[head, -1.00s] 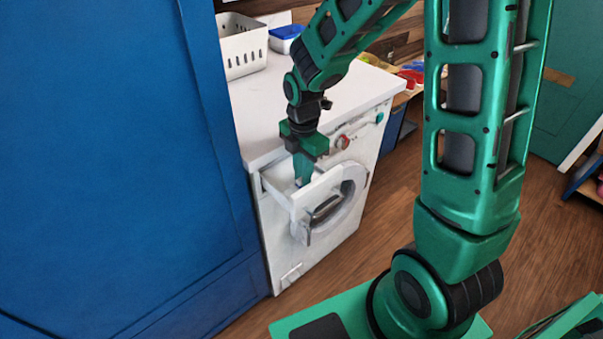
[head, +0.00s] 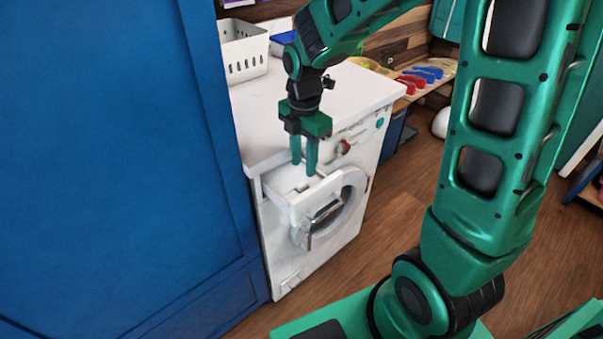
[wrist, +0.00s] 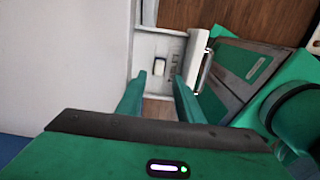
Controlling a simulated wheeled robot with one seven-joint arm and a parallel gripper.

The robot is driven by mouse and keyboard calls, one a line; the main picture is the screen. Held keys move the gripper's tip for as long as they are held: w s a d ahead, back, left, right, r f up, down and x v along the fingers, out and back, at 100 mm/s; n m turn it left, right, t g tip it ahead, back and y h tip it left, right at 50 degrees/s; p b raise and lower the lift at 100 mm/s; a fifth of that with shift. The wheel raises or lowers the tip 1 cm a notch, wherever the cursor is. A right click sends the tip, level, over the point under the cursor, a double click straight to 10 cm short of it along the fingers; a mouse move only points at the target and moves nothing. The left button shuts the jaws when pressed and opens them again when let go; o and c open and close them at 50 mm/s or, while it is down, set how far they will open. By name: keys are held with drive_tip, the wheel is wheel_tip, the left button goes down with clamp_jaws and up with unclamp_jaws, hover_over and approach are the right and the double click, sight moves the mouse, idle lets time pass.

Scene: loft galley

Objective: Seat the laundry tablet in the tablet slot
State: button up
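The white detergent drawer (head: 283,197) stands pulled out from the washing machine's front. In the wrist view the drawer (wrist: 154,45) has a small pale block (wrist: 159,66), which looks like the laundry tablet, lying at a dark-edged recess that looks like the tablet slot. I cannot tell how deep it sits. My gripper (head: 304,170) is above the drawer, pointing down, with its green fingers apart and nothing between them. In the wrist view the fingertips of my gripper (wrist: 160,76) show on either side of the block, apart from it.
The white washing machine (head: 345,210) has a round door below the drawer. A tall blue cabinet (head: 110,150) stands close on the left. A white basket (head: 245,55) sits at the back of the white top.

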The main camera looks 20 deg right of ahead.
wheel_tip(320, 180, up, 5)
drive_tip(key=s+d+r+m, duration=0.3)
drive_tip(key=s+d+m, duration=0.75)
drive_tip(key=m, duration=0.25)
drive_tip(key=s+d+m, duration=0.3)
drive_tip(key=s+m, duration=0.3)
drive_tip(key=m, duration=0.1)
drive_tip(key=s+d+m, duration=0.3)
drive_tip(key=s+m, duration=0.4)
drive_tip(key=m, duration=0.1)
drive_tip(key=shift+d+f, duration=0.35)
drive_tip(key=shift+f, duration=0.1)
drive_tip(key=shift+w, duration=0.1)
drive_tip(key=shift+w+f, duration=0.25)
drive_tip(key=shift+w, duration=0.35)
